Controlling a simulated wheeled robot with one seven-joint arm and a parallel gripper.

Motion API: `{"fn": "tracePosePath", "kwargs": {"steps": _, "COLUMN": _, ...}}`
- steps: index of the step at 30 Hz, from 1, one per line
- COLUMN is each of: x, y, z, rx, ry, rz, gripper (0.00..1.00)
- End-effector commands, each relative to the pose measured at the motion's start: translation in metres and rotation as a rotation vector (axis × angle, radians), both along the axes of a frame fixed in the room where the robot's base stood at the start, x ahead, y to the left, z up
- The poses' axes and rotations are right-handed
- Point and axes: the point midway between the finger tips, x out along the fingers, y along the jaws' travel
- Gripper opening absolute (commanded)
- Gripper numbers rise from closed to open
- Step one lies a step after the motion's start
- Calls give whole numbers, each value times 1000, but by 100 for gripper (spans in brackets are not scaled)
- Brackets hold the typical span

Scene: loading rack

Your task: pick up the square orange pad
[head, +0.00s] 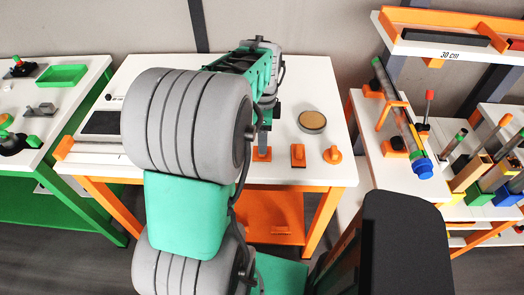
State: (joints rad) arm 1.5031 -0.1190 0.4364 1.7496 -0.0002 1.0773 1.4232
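A small square orange pad (262,155) lies near the front edge of the white-topped table, in the middle of the head view. My gripper (264,143) points down just above the pad, and its fingers overlap the pad's back part in this view. I cannot tell whether they touch it. The fingers are small and seen edge-on, so whether they are open or shut does not show. My large grey and green arm hides much of the table to the left of the pad.
Right of the pad are an orange block with a dark knob (298,156) and a round orange piece (332,154). A tan disc (312,121) lies behind them. A dark panel (102,122) is at left. A rack with an orange shelf (397,39) stands at right.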

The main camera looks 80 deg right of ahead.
Motion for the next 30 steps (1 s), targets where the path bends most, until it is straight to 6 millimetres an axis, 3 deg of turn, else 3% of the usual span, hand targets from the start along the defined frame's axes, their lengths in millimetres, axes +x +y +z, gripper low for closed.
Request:
{"fn": "tracePosePath", "kwargs": {"steps": 9, "x": 4, "y": -1, "z": -49, "rx": 0, "ry": 0, "rz": 4, "gripper": 65}}
{"fn": "tracePosePath", "kwargs": {"steps": 16, "x": 4, "y": -2, "z": -52, "rx": -3, "ry": 0, "rz": 5, "gripper": 65}}
{"fn": "tracePosePath", "kwargs": {"steps": 30, "x": 4, "y": -2, "z": -52, "rx": -3, "ry": -1, "rz": 5, "gripper": 28}}
